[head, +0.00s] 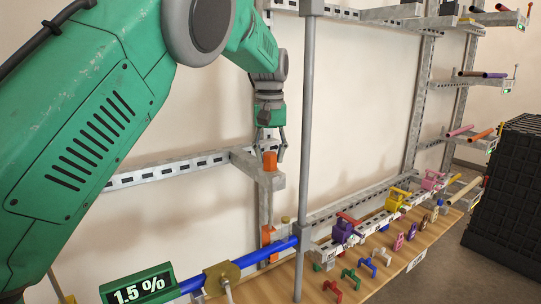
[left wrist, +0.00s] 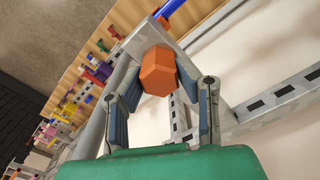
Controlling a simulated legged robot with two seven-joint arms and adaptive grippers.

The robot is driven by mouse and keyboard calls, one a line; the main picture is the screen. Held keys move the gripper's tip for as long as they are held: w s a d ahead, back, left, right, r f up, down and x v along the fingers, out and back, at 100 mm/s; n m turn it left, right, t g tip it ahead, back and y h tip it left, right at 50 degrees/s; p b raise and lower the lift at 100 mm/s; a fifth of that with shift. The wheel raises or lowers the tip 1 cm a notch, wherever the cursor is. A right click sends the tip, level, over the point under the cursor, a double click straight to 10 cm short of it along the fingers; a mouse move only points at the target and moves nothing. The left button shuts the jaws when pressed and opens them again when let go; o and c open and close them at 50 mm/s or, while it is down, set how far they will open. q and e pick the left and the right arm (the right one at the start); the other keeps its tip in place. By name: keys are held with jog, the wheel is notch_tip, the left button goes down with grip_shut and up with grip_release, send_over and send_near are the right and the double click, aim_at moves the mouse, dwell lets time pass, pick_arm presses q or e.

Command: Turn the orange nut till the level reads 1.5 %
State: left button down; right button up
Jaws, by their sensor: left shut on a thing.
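The orange nut (head: 270,160) sits on top of a grey metal bracket arm in the head view. My left gripper (head: 270,152) reaches down over it, with one finger on each side. In the left wrist view the nut (left wrist: 158,71) is a six-sided block between the two fingers of my left gripper (left wrist: 157,78), which is shut on it. The level display (head: 138,291), a green box at the bottom left of the head view, reads 1.5 %. My right gripper is in neither view.
A grey upright pole (head: 307,130) stands just right of my left gripper. A blue pipe (head: 255,254) runs through a brass-coloured block (head: 222,277) below. Several coloured clamps and brackets lie on the wooden shelf (head: 400,249). A black crate (head: 510,200) stands at the right.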

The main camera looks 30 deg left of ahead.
aim_at(271, 152)
pick_arm(q)
jog(key=shift+w, duration=0.1)
jog(key=c, duration=1.2)
grip_release()
jog(key=shift+w+f, duration=0.1)
jog(key=shift+w, duration=0.05)
notch_tip(271, 152, up, 7)
jog(key=shift+w+r, duration=0.15)
jog(key=shift+a, duration=0.1)
